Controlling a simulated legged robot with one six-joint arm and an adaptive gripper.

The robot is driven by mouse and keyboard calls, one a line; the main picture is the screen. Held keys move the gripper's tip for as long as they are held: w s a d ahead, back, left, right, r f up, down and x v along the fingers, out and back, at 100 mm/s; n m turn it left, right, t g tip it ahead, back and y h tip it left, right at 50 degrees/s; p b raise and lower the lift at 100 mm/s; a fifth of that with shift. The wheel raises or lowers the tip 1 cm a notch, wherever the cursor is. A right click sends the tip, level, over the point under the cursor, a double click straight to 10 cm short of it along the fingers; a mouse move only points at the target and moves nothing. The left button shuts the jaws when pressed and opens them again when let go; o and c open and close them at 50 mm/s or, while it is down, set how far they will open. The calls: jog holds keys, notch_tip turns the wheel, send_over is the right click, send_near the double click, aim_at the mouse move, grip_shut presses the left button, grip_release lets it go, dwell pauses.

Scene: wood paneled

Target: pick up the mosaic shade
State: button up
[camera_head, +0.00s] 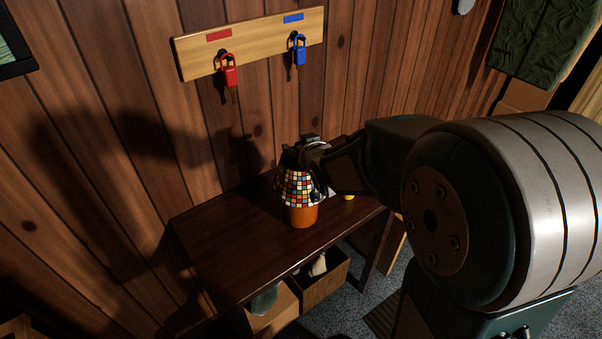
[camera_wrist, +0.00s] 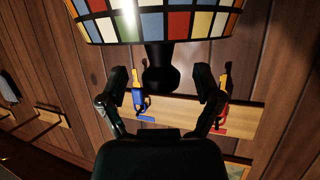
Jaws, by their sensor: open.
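The mosaic shade (camera_head: 295,188), a cone of multicoloured tiles, sits on an orange base (camera_head: 301,216) on the dark wooden table. In the wrist view, which is upside down, the tiled shade (camera_wrist: 160,22) fills the top edge, and a black knob (camera_wrist: 160,72) sticks out from its narrow end. My gripper (camera_wrist: 162,80) is open, with one finger on each side of the knob and gaps showing on both sides. In the head view my gripper (camera_head: 312,152) is at the top of the shade and partly hides it.
The dark table (camera_head: 215,262) is clear left of the shade. On the wall, a wooden rack (camera_head: 255,45) holds a red padlock (camera_head: 228,72) and a blue padlock (camera_head: 300,52). Boxes (camera_head: 325,285) stand under the table.

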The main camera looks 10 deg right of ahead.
jog(key=shift+a, duration=0.2)
grip_shut()
jog(key=shift+d, duration=0.15)
